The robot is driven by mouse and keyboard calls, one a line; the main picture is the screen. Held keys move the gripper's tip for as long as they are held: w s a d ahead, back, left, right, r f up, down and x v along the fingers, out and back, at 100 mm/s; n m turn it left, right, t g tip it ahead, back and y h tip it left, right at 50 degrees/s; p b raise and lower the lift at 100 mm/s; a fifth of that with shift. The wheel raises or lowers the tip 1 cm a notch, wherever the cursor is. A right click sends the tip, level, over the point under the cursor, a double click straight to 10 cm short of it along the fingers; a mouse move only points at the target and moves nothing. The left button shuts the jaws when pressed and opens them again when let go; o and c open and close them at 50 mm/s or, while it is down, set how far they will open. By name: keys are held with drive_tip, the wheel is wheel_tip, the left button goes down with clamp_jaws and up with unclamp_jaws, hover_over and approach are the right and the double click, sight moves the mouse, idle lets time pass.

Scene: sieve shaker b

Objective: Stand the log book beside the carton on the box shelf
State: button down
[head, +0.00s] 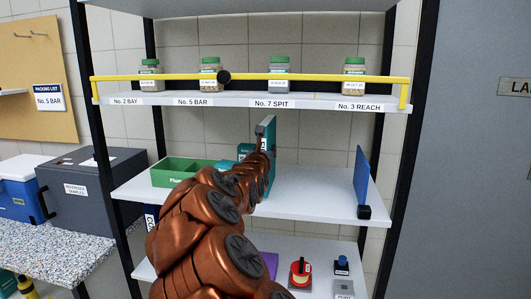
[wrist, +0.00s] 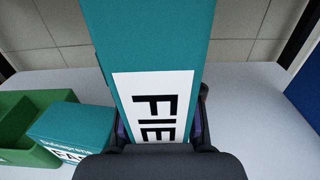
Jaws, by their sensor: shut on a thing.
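The log book (wrist: 160,45) is a tall teal volume with a white label reading "FIE". My gripper (wrist: 160,132) is shut on it, one finger on each side. In the head view the log book (head: 272,140) stands upright over the middle shelf, partly behind my arm. I cannot tell whether its lower edge touches the shelf. The carton (wrist: 78,128) is a smaller teal box to the left of the log book, with a partly hidden white label. In the head view the carton (head: 244,149) shows just left of my gripper, mostly hidden by my arm.
A green bin (head: 180,170) stands left of the carton on the middle shelf (head: 315,190). A blue upright panel (head: 362,180) stands at the right end. The shelf between book and panel is clear. Above, a yellow rail (head: 300,77) fronts several jars.

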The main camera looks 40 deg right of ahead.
drive_tip(key=shift+f, duration=0.6)
drive_tip(key=shift+f, duration=0.15)
drive_tip(key=c, duration=0.8)
unclamp_jaws()
drive_tip(key=shift+o, duration=0.2)
drive_tip(key=b+v, duration=0.4)
drive_tip(key=v, duration=0.8)
